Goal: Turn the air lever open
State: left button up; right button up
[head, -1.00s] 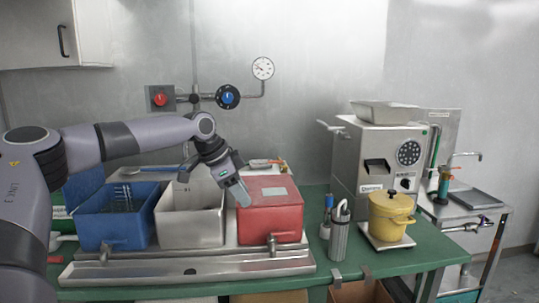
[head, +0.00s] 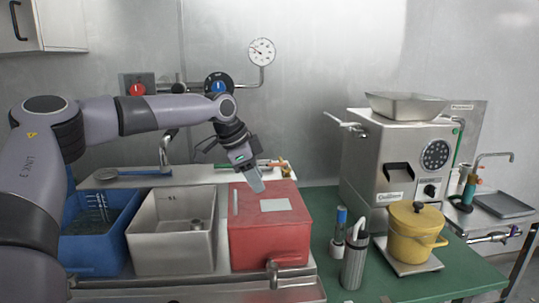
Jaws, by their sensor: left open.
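A wall pipe line carries a red knob on a square plate (head: 138,90), a blue-centred round black knob (head: 218,85) and a round pressure gauge (head: 262,52). I cannot tell for sure which part is the air lever. My left gripper (head: 256,182) is open and empty, pointing down just above the back edge of the red lidded box (head: 268,230). It is below and to the right of the blue-centred knob, apart from it. My forearm passes in front of part of the pipe line. My right gripper is not in view.
A blue bin (head: 95,262) and a steel sink (head: 170,262) stand left of the red box. A faucet (head: 166,150) rises behind the sink. On the right are a steel grinder (head: 365,165), a yellow pot (head: 408,245) and a metal canister (head: 354,265).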

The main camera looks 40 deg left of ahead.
aim_at(276, 165)
jog(key=i+j, duration=0.35)
jog(key=j, duration=0.15)
jog(key=i+j, duration=0.3)
jog(key=j, duration=0.15)
